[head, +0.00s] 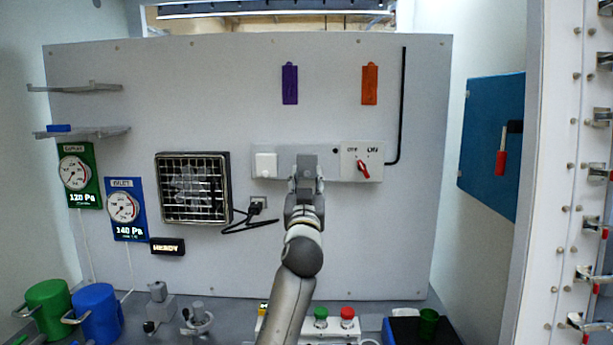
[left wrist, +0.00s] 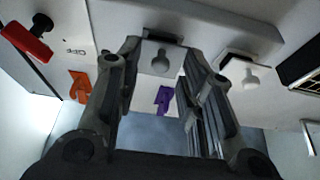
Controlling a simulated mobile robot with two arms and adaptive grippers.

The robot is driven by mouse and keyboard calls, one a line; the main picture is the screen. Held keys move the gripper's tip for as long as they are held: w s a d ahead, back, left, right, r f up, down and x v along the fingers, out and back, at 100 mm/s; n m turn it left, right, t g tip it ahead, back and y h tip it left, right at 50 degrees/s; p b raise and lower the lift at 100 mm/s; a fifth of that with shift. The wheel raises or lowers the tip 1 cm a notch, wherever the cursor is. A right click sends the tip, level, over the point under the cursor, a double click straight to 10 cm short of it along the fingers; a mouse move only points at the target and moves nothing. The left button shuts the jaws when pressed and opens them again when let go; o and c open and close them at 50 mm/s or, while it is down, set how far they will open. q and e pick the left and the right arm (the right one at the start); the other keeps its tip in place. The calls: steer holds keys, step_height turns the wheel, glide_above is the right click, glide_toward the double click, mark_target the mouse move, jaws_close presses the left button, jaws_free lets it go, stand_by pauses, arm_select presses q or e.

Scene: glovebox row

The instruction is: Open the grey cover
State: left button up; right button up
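The grey cover (head: 306,160) is a small block on the pale strip of the wall panel, partly hidden behind my left gripper (head: 306,180) in the head view. In the left wrist view the grey cover (left wrist: 158,52) shows with a round knob on its face, between the two spread fingers of my left gripper (left wrist: 160,58). The gripper is open. Whether a finger touches the cover, I cannot tell. My right gripper is in neither view.
A white cover (head: 264,165) sits just left of the grey one. A red rotary switch (head: 363,168) is to the right. Purple (head: 290,84) and orange (head: 370,84) tags hang above. A plugged cable (head: 257,207) and a fan grille (head: 193,188) are at lower left.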

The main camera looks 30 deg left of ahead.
arm_select(q)
steer(key=shift+w+a+r, duration=0.1)
steer(key=shift+w+r, duration=0.05)
steer(key=shift+w+a, duration=0.1)
steer(key=c, duration=0.8)
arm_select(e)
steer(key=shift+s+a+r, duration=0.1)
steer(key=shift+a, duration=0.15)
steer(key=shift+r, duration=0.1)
